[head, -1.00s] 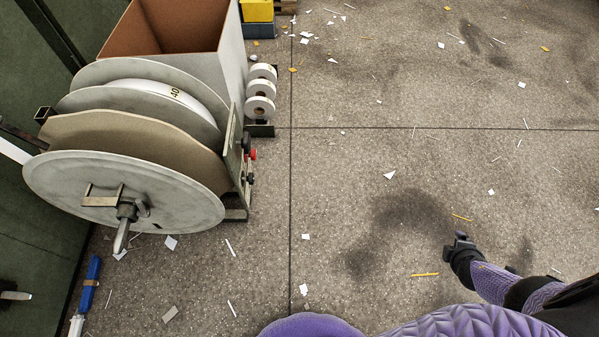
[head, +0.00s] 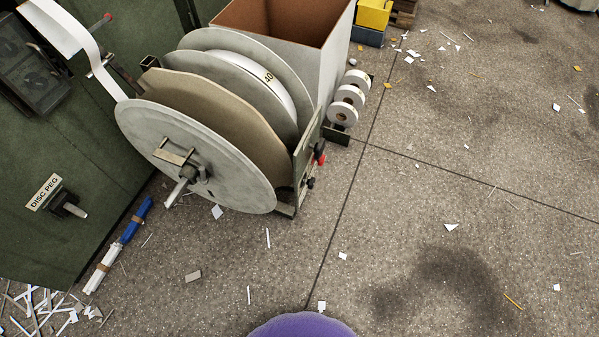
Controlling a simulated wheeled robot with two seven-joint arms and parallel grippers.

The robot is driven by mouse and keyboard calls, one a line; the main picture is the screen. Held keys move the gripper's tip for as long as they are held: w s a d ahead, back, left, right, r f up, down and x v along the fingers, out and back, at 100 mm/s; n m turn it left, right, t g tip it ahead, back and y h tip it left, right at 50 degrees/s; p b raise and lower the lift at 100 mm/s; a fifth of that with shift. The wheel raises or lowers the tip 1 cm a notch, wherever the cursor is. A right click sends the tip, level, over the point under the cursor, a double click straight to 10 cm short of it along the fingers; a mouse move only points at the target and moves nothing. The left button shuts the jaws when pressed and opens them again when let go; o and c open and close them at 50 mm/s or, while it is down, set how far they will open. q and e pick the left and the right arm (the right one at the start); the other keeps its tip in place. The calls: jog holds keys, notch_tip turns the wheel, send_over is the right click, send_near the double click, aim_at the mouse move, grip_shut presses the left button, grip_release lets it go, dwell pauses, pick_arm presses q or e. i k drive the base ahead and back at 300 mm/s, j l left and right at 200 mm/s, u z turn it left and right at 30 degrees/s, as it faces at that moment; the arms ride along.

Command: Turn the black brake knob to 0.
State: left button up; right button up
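The reel stand's side plate (head: 306,150) carries small knobs on its right side. One is a red knob (head: 321,158). Below it is a small black knob (head: 310,183). Something dark sits just above the red one. I cannot tell which dark part is the brake knob, and no scale or 0 mark is readable from here. Neither of my grippers is in view.
A large grey disc (head: 195,150) with a shaft fronts the reel. White rolls (head: 349,95) stand behind the knobs. A green cabinet (head: 90,170) with a "DISC PEG" label is left. A blue-handled tool (head: 134,220) and scraps litter the floor. Right floor is open.

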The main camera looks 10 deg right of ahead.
aim_at(311, 182)
jog(key=i+l+u, duration=0.15)
jog(key=l+u, duration=0.15)
jog(key=u, duration=0.15)
jog(key=i+l+u, duration=0.1)
jog(key=l+u, duration=0.5)
jog(key=u, duration=0.25)
jog(key=l+u, duration=0.7)
jog(key=u, duration=0.15)
